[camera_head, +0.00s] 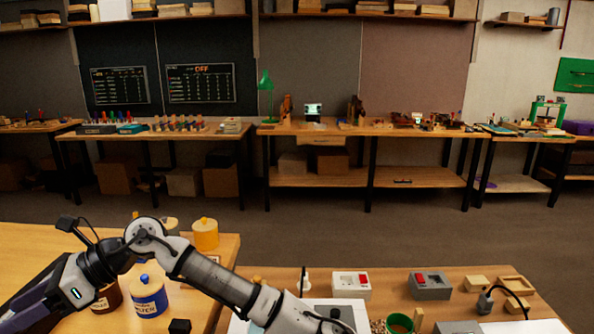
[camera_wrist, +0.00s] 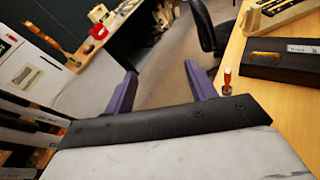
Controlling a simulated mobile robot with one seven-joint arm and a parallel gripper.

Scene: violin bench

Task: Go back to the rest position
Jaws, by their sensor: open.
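My arm crosses the lower left of the head view, bent at the elbow joint, with its wrist end above the left wooden table (camera_head: 60,240). The fingertips are outside the head view. In the wrist view my gripper (camera_wrist: 158,85) shows two purple fingers spread wide apart with only floor between them. It is open and empty.
A blue jar (camera_head: 148,297) and a yellow jar (camera_head: 205,234) stand close to my arm. A grey box with a red switch (camera_head: 430,286) and a white box (camera_head: 350,285) sit on the right bench. A dark case (camera_wrist: 285,62) lies on the table. Open floor (camera_head: 330,235) lies beyond.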

